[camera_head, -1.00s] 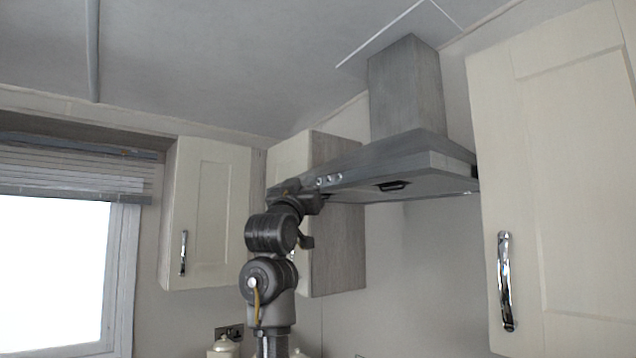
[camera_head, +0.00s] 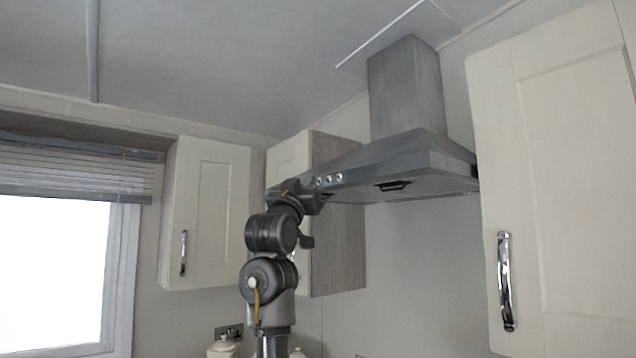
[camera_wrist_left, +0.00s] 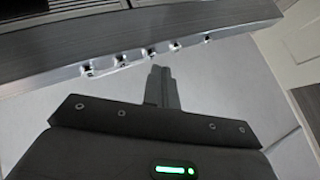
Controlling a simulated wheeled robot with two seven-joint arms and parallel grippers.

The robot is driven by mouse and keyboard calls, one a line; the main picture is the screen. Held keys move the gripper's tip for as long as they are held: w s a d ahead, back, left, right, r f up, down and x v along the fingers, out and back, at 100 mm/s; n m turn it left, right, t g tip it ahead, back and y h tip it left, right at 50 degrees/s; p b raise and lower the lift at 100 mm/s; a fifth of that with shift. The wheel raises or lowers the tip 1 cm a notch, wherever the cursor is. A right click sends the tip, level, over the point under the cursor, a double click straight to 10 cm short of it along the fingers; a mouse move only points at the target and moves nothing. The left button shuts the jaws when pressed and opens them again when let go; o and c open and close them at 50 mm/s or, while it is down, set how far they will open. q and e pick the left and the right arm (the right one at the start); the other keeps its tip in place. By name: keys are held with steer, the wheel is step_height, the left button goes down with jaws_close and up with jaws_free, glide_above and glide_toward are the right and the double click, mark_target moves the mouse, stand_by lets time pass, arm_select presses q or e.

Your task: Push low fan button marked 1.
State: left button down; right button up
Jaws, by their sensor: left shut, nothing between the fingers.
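The grey metal range hood (camera_head: 400,158) hangs on the wall, with a row of small round buttons (camera_head: 330,179) on its front edge. In the left wrist view the row of several buttons (camera_wrist_left: 148,52) runs along the hood's rim (camera_wrist_left: 60,50). No number marking is readable. My left gripper (camera_head: 314,197) is shut and empty, close to the left part of the hood's front edge; my arm hides part of that edge. In the wrist view its closed fingertips (camera_wrist_left: 160,69) point up at the row, just below its middle buttons. Whether they touch a button cannot be told. My right gripper is not in view.
A cream wall cabinet (camera_head: 575,180) with a chrome handle stands right of the hood. Other cabinets (camera_head: 215,210) hang behind my arm, left of the hood. A window (camera_head: 50,270) is at far left. The space below the hood is clear.

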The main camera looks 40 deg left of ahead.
arm_select(q)
steer(key=shift+w+d, duration=0.15)
steer(key=shift+w, duration=0.25)
steer(key=shift+s, duration=0.15)
stand_by(0.4)
steer(key=shift+s, duration=0.25)
